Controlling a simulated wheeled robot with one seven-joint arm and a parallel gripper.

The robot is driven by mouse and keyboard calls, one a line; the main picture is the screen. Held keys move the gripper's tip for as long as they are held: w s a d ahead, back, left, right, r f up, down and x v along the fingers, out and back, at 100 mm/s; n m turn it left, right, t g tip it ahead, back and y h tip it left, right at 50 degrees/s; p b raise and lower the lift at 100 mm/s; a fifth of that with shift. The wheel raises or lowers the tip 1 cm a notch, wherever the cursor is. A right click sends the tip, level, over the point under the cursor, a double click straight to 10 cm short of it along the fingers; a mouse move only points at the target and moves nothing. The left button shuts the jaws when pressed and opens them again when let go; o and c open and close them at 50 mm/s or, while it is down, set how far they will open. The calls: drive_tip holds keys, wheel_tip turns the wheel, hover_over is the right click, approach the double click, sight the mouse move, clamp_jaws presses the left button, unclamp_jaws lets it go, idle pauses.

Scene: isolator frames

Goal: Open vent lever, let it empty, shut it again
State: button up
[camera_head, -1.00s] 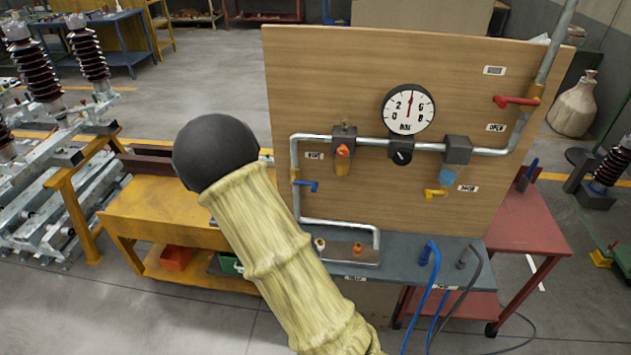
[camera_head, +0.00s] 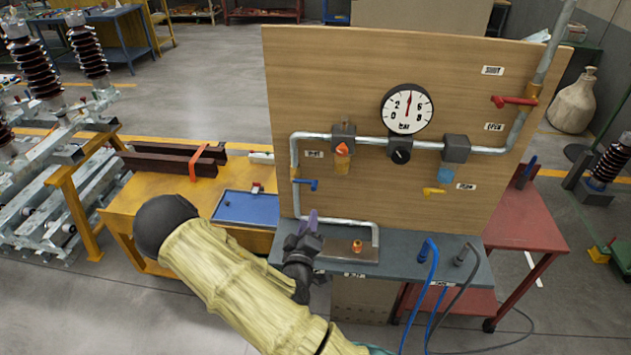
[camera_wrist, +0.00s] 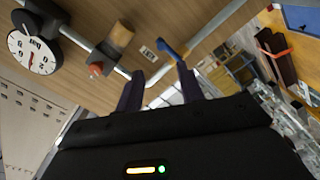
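A wooden board (camera_head: 350,75) carries a grey pipe with valves. A small blue lever (camera_head: 306,184) sits on the left vertical pipe, below a white label too small to read surely. It also shows in the wrist view (camera_wrist: 168,48), ahead of the fingers. My gripper (camera_head: 309,221) is below and slightly right of this lever, apart from it. In the wrist view my gripper (camera_wrist: 157,72) has its two dark purple fingers apart with nothing between them. A round gauge (camera_head: 407,108) has its needle pointing about straight up.
A red lever (camera_head: 514,102) is at the upper right, near SHUT and OPEN labels. A yellow lever (camera_head: 434,191) sits under a blue bowl. An orange-topped filter (camera_head: 342,160) is right of the blue lever.

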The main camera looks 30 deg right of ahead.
sight(315, 181)
drive_tip(key=p+x, duration=0.6)
drive_tip(key=x, duration=0.9)
drive_tip(key=shift+w+d+r, duration=0.1)
drive_tip(key=shift+w, duration=0.15)
drive_tip(key=shift+w+d+p, duration=0.4)
drive_tip(key=shift+w+p, duration=0.05)
drive_tip(key=shift+w, duration=0.15)
drive_tip(key=shift+c, duration=0.5)
